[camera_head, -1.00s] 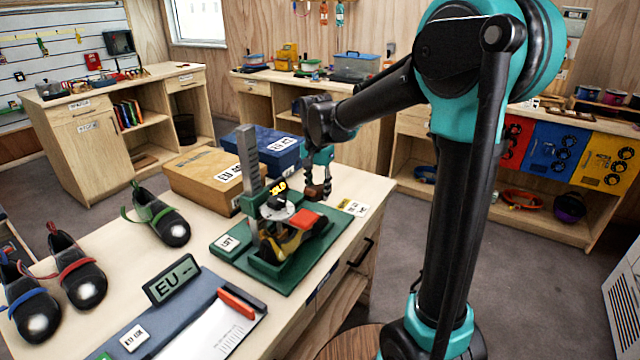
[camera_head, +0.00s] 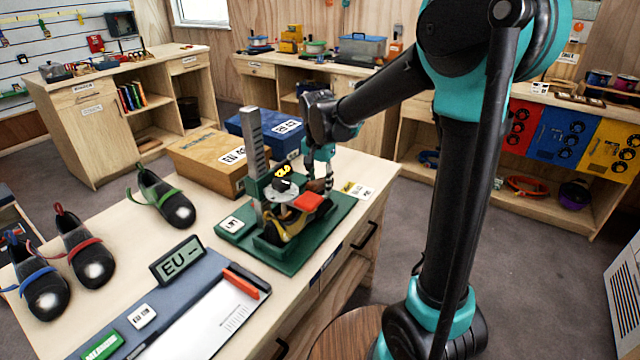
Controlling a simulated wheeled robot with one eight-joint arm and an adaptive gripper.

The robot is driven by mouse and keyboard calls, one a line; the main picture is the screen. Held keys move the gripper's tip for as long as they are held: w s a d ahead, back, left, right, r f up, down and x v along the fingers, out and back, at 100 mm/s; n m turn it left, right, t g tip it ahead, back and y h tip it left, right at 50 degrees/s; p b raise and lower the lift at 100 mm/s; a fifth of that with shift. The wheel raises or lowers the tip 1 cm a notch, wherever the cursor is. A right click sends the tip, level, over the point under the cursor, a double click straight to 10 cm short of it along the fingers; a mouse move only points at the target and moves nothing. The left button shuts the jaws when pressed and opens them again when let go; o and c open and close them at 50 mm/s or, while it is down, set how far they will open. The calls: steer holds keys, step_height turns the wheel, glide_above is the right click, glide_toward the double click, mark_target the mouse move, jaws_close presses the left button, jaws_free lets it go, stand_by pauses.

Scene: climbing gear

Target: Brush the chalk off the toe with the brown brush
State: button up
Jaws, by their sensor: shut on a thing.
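My gripper (camera_head: 319,176) is at the right rear of the green device on the table, fingers pointing down. It is shut on a small brown thing, the brown brush (camera_head: 316,187), mostly hidden by the gripper and the device. The brush is close beside the shoe (camera_head: 291,226), which is yellow and dark and sits in the device with a red piece on top. I cannot tell whether brush and shoe touch. Dark shoes with white patches on their toes stand at left: green-strapped (camera_head: 166,200), red-strapped (camera_head: 84,250) and blue-strapped (camera_head: 40,285).
The device's grey upright post (camera_head: 252,150) rises left of my gripper. A tan box (camera_head: 205,160) and a blue box (camera_head: 262,135) stand behind. An EU display (camera_head: 177,262) and a tray with paper (camera_head: 215,325) lie in front. Bare tabletop shows at left.

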steer(key=shift+s+a+f, duration=0.15)
steer(key=shift+s+f, duration=0.05)
steer(key=shift+f, duration=0.45)
steer(key=shift+w, duration=0.1)
steer(key=shift+w+d+f, duration=0.25)
steer(key=shift+w+d, duration=0.2)
steer(key=shift+w, duration=0.15)
steer(key=shift+w+d+f, duration=0.2)
steer(key=shift+w+d, duration=0.2)
steer(key=shift+w, duration=0.15)
steer(key=shift+w+d+f, duration=0.35)
steer(key=shift+w+d, duration=0.05)
steer(key=shift+w, duration=0.2)
steer(key=shift+w+d+f, duration=0.35)
steer(key=shift+w+d, duration=0.05)
steer(key=shift+w, duration=0.2)
steer(key=shift+f, duration=0.1)
steer(key=shift+s+a, duration=0.1)
steer(key=shift+s, duration=0.05)
